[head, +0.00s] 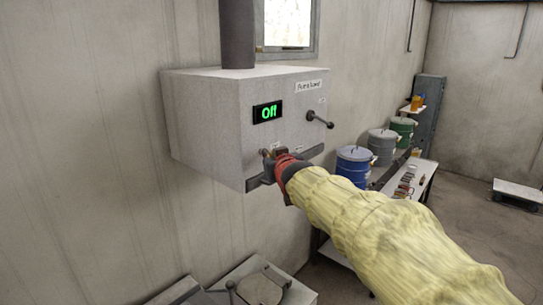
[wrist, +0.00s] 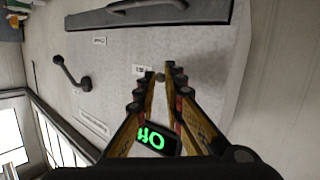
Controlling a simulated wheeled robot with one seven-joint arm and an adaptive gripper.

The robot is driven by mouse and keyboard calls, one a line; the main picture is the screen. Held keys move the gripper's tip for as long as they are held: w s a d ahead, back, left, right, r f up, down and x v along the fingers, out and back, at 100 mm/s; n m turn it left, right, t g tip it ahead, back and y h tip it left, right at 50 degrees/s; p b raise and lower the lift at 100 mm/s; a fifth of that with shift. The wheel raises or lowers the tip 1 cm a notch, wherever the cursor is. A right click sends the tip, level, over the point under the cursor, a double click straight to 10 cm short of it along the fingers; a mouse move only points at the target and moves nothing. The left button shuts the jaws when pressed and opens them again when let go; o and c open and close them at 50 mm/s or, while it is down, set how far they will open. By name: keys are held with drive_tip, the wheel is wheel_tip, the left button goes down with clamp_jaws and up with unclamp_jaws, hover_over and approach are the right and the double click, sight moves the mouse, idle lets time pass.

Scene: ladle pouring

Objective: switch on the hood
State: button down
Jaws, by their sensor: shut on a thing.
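The hood is a grey-white box (head: 208,122) on the wall. The display shows upside down, partly covered by my fingers, in the wrist view (wrist: 152,138). My gripper (head: 270,154) is at the lower front face, below the display. In the wrist view its fingertips (wrist: 160,74) close around a small grey knob (wrist: 160,76) by a small white label. The fingers hide most of the knob, so its turn position cannot be told.
A dark lever (head: 318,119) sticks out at the right of the box front, apart from my gripper. A dark handle bar (wrist: 150,9) runs along the box's lower edge. Blue (head: 354,165), grey (head: 382,146) and green (head: 402,131) drums stand behind, near a low table (head: 416,181).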

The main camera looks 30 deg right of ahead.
drive_tip(key=shift+r+n+g, duration=0.4)
drive_tip(key=shift+g, duration=0.2)
drive_tip(key=g+p, duration=0.1)
drive_tip(key=r+n+g+p, duration=0.1)
drive_tip(key=shift+w+a+r+g, duration=0.15)
drive_tip(key=shift+w+g, duration=0.1)
drive_tip(key=shift+g, duration=0.05)
drive_tip(key=shift+p, duration=0.3)
drive_tip(key=c, duration=1.9)
unclamp_jaws()
drive_tip(key=shift+r, duration=0.1)
